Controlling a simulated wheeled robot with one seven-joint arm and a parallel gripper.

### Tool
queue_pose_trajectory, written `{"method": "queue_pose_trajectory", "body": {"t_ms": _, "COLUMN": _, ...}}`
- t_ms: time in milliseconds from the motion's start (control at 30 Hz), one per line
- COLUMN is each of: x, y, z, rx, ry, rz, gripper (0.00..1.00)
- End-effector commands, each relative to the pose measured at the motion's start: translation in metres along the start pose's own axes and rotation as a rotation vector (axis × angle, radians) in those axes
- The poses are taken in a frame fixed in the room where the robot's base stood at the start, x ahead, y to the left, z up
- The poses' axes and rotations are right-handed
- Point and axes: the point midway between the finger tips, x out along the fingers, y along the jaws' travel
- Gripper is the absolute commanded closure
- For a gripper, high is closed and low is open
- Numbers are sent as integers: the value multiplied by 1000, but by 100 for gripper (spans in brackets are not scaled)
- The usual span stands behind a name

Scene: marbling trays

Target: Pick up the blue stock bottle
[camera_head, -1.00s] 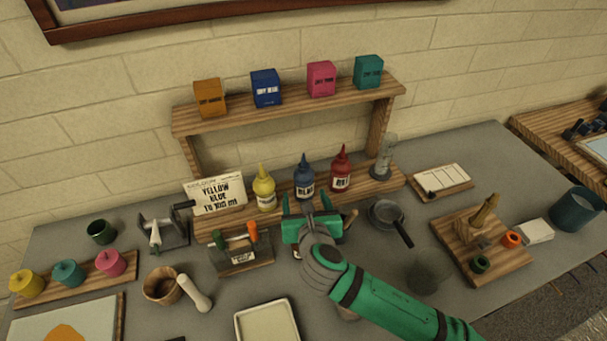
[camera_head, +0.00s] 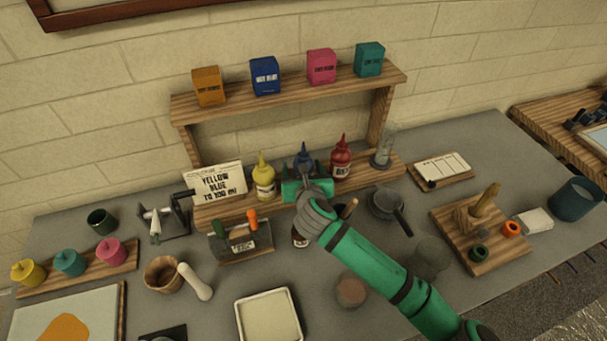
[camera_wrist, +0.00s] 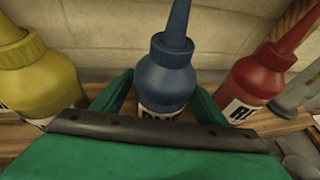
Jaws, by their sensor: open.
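The blue stock bottle (camera_wrist: 168,78) stands upright on the low wooden shelf, between the yellow bottle (camera_wrist: 38,75) and the red bottle (camera_wrist: 258,80). In the head view the blue bottle (camera_head: 303,157) is partly hidden behind my gripper (camera_head: 303,176). In the wrist view my gripper (camera_wrist: 165,103) is open, with one green finger on each side of the blue bottle's body. The lower part of the bottle and its label are hidden by the gripper body. I cannot tell whether either finger touches it.
The yellow bottle (camera_head: 264,178) and red bottle (camera_head: 340,160) stand close on either side. A recipe card (camera_head: 216,184) leans at the left. An upper shelf (camera_head: 290,97) with several boxes is above. A glass cylinder (camera_head: 384,148) stands right of the red bottle.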

Motion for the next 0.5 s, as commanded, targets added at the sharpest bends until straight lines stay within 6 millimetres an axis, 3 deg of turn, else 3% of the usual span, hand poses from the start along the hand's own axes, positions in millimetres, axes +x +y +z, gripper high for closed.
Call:
{"method": "queue_pose_trajectory", "body": {"t_ms": 200, "x": 1, "y": 0, "z": 0, "rx": 0, "ry": 0, "rz": 0, "gripper": 34}}
{"method": "queue_pose_trajectory", "body": {"t_ms": 233, "x": 1, "y": 0, "z": 0, "rx": -1, "ry": 0, "rz": 0, "gripper": 36}}
{"method": "queue_pose_trajectory", "body": {"t_ms": 367, "x": 1, "y": 0, "z": 0, "rx": 0, "ry": 0, "rz": -1, "gripper": 66}}
{"method": "queue_pose_trajectory", "body": {"t_ms": 500, "x": 1, "y": 0, "z": 1, "rx": -1, "ry": -1, "rz": 0, "gripper": 66}}
